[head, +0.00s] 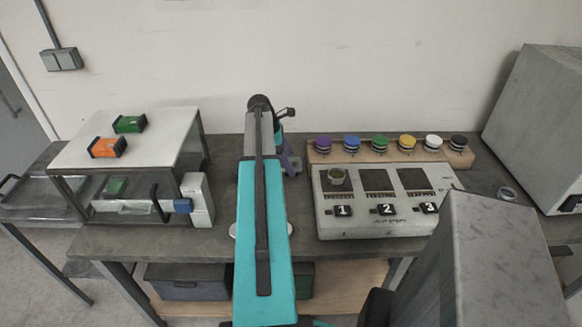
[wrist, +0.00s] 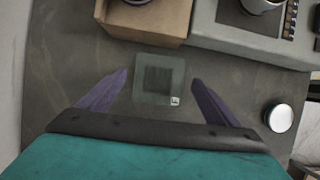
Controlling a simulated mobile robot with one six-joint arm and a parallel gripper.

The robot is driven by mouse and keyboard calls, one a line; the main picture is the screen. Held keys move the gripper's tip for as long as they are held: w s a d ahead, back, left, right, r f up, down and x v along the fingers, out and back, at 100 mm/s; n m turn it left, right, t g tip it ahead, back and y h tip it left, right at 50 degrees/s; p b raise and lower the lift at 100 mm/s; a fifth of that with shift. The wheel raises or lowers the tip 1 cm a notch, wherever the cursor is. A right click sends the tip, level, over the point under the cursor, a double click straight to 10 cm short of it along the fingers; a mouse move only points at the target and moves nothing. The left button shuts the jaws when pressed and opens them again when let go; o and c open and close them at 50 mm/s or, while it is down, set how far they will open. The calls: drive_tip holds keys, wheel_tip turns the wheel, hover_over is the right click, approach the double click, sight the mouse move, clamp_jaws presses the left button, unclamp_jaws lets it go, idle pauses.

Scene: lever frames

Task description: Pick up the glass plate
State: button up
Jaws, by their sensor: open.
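The glass plate (wrist: 147,62) is a small, clear, greenish square with a darker square in its middle and a small white label at one corner. It lies flat on the dark bench in the wrist view. My gripper (wrist: 160,78) is open, with one purple finger on each side of the plate and gaps between. The plate is within the space between the fingertips; their height above the bench is hard to judge. In the head view my gripper (head: 291,161) is partly hidden behind my teal arm, and I cannot make out the plate there.
A wooden rack (head: 318,154) with several coloured lids stands behind a numbered device (head: 372,228), right of my gripper. A silver round object (wrist: 278,117) sits on the bench in the wrist view. A white-topped stand (head: 155,125) is at left, a grey box (head: 540,130) at right.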

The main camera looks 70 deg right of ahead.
idle(0.3)
drive_tip(key=c, duration=1.2)
drive_tip(key=shift+c, duration=0.2)
drive_tip(key=shift+r, duration=0.15)
wheel_tip(320, 180, up, 10)
drive_tip(key=b, duration=0.2)
